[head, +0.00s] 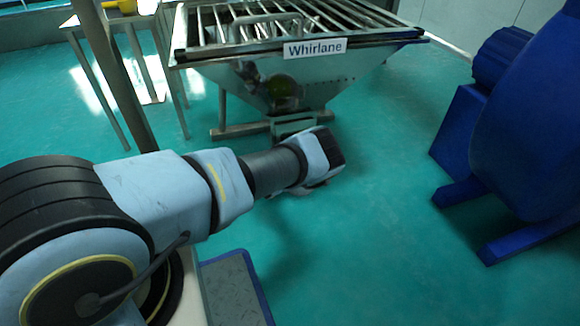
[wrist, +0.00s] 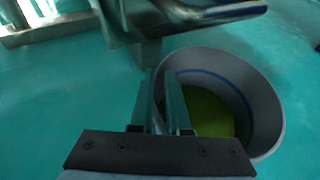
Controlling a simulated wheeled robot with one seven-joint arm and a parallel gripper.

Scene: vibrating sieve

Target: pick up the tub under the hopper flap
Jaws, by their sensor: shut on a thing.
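The tub (wrist: 262,110) is in the wrist view, a grey round tub with a blue line inside and yellow-green stuff at its bottom. My gripper (wrist: 162,80) is shut on the tub's left wall, one finger outside and one inside. The hopper flap (wrist: 200,12) shows as a metal edge just above the tub's far side. In the head view the hopper (head: 285,85) of the sieve labelled "Whirlane" stands beyond my arm. The tub and the fingers are hidden behind my wrist there.
A large blue machine (head: 535,120) stands on the right, its feet reaching toward the middle. A metal frame leg (wrist: 60,28) of the sieve is at the upper left of the wrist view. A small table (head: 120,22) stands at the back left. Green floor between arm and blue machine is clear.

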